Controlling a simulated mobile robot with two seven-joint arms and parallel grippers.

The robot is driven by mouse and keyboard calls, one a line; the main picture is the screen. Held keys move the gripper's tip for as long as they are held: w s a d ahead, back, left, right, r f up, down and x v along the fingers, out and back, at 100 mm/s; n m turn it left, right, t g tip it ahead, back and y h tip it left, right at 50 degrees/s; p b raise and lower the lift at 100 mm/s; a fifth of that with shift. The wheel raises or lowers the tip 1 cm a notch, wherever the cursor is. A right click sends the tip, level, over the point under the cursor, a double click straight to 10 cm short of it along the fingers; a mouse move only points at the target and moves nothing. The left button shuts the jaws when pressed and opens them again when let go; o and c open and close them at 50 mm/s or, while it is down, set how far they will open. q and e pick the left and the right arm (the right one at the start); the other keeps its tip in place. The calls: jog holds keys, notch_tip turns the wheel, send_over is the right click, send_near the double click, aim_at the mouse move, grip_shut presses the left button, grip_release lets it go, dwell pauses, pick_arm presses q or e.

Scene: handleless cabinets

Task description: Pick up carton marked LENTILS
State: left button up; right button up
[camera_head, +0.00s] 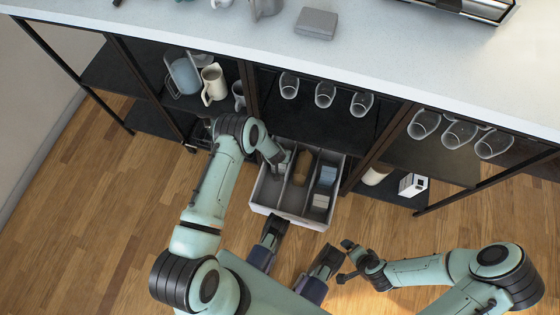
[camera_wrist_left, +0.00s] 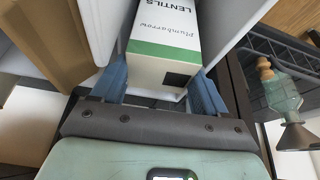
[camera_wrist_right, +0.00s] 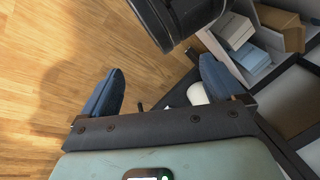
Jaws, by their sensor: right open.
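The carton marked LENTILS (camera_wrist_left: 165,45) is white with a green band and a black square at its near end, in the left wrist view. My left gripper (camera_wrist_left: 160,88) has one blue finger on each side of the carton's near end, and both appear to touch it. In the head view my left gripper (camera_head: 283,162) reaches into the left compartment of the open drawer (camera_head: 317,224); the carton is mostly hidden there by the arm. My right gripper (camera_head: 346,262) is open and empty, low over the floor at the right of the drawer; its fingers also show in the right wrist view (camera_wrist_right: 160,85).
The drawer also holds a brown box (camera_head: 302,168), a blue box (camera_head: 327,176) and a grey-beige box (camera_head: 320,201). Mugs (camera_head: 214,84) and glasses (camera_head: 325,95) stand on the shelves. A white-and-black box (camera_head: 412,185) sits at lower right. The wood floor in front is clear.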

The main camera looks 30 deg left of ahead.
pick_arm(q)
grip_shut()
jog(key=shift+r, duration=0.1)
